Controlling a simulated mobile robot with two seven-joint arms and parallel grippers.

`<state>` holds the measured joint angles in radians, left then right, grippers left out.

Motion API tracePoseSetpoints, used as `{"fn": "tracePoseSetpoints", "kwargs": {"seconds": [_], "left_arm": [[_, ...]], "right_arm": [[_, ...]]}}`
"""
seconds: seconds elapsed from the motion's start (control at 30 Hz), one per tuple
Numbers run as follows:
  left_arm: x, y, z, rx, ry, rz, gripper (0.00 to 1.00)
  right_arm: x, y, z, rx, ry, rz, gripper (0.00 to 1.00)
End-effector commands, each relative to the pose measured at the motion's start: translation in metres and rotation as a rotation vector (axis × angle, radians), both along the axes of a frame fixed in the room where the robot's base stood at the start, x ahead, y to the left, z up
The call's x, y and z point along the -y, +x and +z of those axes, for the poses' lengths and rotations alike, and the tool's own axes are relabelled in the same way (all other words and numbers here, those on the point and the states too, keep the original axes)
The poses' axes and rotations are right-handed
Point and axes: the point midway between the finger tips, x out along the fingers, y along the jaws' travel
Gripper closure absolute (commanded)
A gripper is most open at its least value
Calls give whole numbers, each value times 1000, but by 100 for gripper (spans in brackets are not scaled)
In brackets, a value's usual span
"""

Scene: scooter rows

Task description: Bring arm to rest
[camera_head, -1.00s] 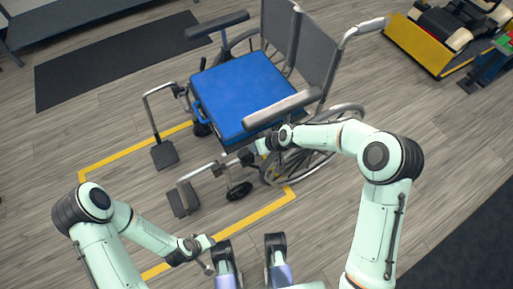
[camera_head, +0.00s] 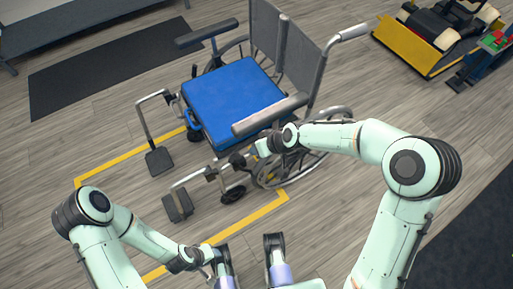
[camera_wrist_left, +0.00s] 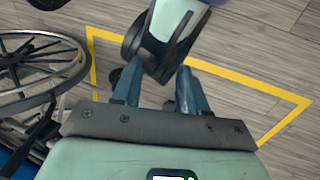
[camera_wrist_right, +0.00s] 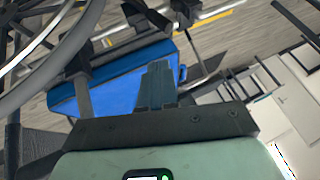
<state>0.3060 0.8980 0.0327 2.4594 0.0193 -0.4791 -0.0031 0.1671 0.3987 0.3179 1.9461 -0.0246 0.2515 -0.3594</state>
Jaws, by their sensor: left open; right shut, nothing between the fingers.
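My right arm reaches out from the right in the head view, bent at the elbow. Its gripper (camera_head: 256,149) is in front of the near side of a wheelchair, by the armrest and large wheel; contact cannot be told. In the right wrist view the fingers (camera_wrist_right: 157,75) are together with nothing between them, and the blue seat (camera_wrist_right: 110,90) shows behind them. My left arm is folded low at the left in the head view, its gripper (camera_head: 212,262) close to my own body. In the left wrist view its fingers (camera_wrist_left: 157,88) are apart and empty.
The wheelchair (camera_head: 232,96), with a blue seat, stands by yellow floor tape (camera_head: 130,163). A dark mat (camera_head: 110,75) and a bench (camera_head: 80,18) are at upper left. A yellow-edged machine (camera_head: 425,45) is at upper right. Floor left of the wheelchair is clear.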

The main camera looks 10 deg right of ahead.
Motion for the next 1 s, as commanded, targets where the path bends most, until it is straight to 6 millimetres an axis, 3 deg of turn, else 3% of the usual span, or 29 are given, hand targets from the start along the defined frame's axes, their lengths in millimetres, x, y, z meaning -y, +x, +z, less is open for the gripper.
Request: {"fn": "tracePoseSetpoints", "kwargs": {"seconds": [0.4, 0.53, 0.67, 0.8, 0.9, 1.0], "left_arm": [[0, 0, 1, 0, 0, 0, 57], [1, -3, 18, -8, -3, -3, 57], [4, -12, 56, -37, -14, -15, 57], [7, -20, 98, -77, -28, -29, 57], [10, -22, 123, -99, -35, -38, 57], [11, -22, 141, -116, -43, -44, 57]], "right_arm": [[0, -1, -1, -3, 0, -2, 100], [4, -19, -17, -68, 7, -43, 100], [14, -72, -55, -227, 14, -158, 100], [26, -158, -90, -430, 6, -314, 100], [32, -214, -96, -548, -11, -410, 100], [36, -256, -94, -631, -29, -482, 100]]}}
